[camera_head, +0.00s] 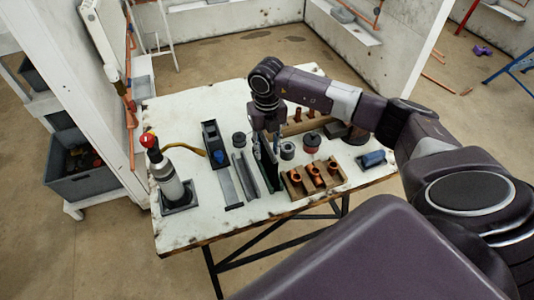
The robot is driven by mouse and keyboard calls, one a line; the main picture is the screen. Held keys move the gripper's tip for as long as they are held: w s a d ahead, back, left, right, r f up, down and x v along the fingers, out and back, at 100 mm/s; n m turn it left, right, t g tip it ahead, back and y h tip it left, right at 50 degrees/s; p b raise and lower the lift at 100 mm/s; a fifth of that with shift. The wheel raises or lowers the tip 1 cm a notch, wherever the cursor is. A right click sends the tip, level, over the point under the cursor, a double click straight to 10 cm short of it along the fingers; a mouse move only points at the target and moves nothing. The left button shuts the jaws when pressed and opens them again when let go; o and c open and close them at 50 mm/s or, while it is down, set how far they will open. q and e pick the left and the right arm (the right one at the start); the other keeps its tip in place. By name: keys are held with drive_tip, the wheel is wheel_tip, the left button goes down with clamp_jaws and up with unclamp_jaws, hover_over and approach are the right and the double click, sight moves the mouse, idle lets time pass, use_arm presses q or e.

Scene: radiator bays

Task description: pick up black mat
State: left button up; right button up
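My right gripper (267,143) reaches in from the right and points down over the middle of the worktable. Its fingertips are at a dark, narrow, upright-looking piece (269,172). I cannot tell whether this piece is the mat, or whether the fingers are closed on it. A flat black mat-like pad (186,204) lies at the table's left front, with a grey gas bottle (168,180) with a red-topped torch head standing on it. My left gripper is not in view.
The white worktable (220,222) also holds grey channel strips (230,187), a black tool with blue (213,145), a wooden block with copper fittings (314,178), a blue item (373,158) and small round tins (287,150). A grey crate (85,183) stands on a shelf at left.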

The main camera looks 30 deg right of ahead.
drive_tip(key=shift+c, duration=0.7)
clamp_jaws()
drive_tip(key=shift+r, duration=0.15)
